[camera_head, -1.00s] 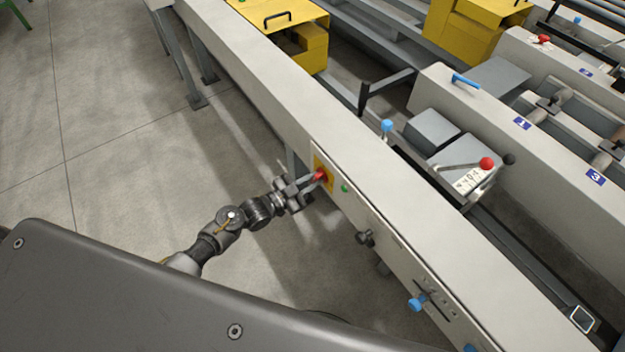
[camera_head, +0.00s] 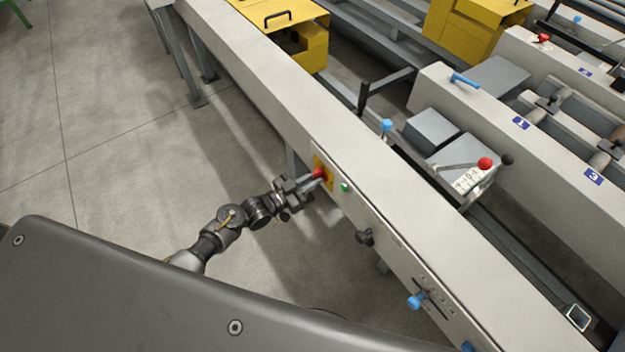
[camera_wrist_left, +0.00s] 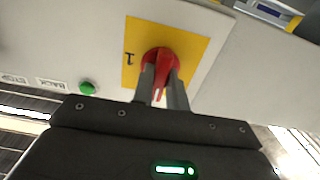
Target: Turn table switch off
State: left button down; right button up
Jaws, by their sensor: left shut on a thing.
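The table switch is a red rotary knob (camera_head: 319,173) on a yellow plate (camera_head: 326,184) on the side panel of the long light-grey table (camera_head: 262,92). In the left wrist view the red knob (camera_wrist_left: 160,66) sits on the yellow plate (camera_wrist_left: 196,46), with a "1" mark beside it. My left gripper (camera_head: 316,178) reaches the knob from the floor side. In the wrist view its two fingers (camera_wrist_left: 163,86) are shut on the knob's grip, one on each side. Part of the grip is hidden by the fingers. My right gripper is not in view.
A green button (camera_head: 345,187) is right of the switch and also shows in the wrist view (camera_wrist_left: 87,88). A black knob (camera_head: 364,237) and a blue-handled lever (camera_head: 416,301) are farther along the panel.

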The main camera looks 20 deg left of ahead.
pick_arm(q)
jog(key=shift+s+f, duration=0.15)
jog(key=c, duration=1.4)
grip_release()
jog(key=b+v, duration=0.1)
jog(key=v, duration=0.9)
jog(key=shift+s+a, duration=0.25)
